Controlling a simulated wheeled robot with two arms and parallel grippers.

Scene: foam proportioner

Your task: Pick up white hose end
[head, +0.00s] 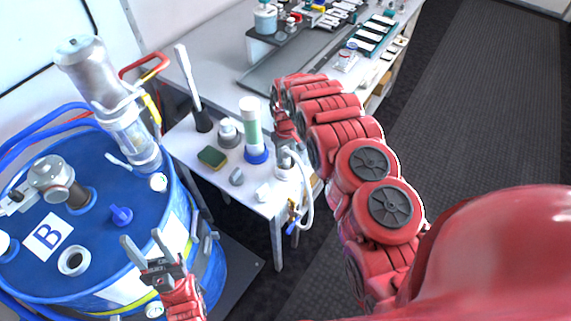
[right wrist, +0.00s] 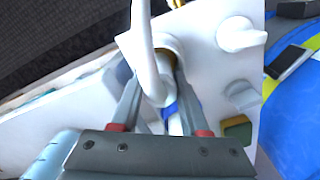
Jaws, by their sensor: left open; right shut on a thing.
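The white hose (head: 307,205) hangs in a loop at the right edge of the small white table (head: 240,190). In the right wrist view the white hose end (right wrist: 157,88) lies between the fingers of my right gripper (right wrist: 155,78), which is shut on it. In the head view my right gripper (head: 287,150) is at the table's right edge, partly hidden by my arm. My left gripper (head: 144,240) is open and empty, in front of the blue drum (head: 130,180) marked B.
The small table carries a green-and-white cylinder (head: 251,130), a dark-based white stick (head: 190,85), a green sponge (head: 212,157) and a grey knob-like piece (head: 237,176). A clear pump cylinder (head: 105,85) stands on the drum. A long bench (head: 225,55) is behind. Dark floor (head: 480,110) is clear at right.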

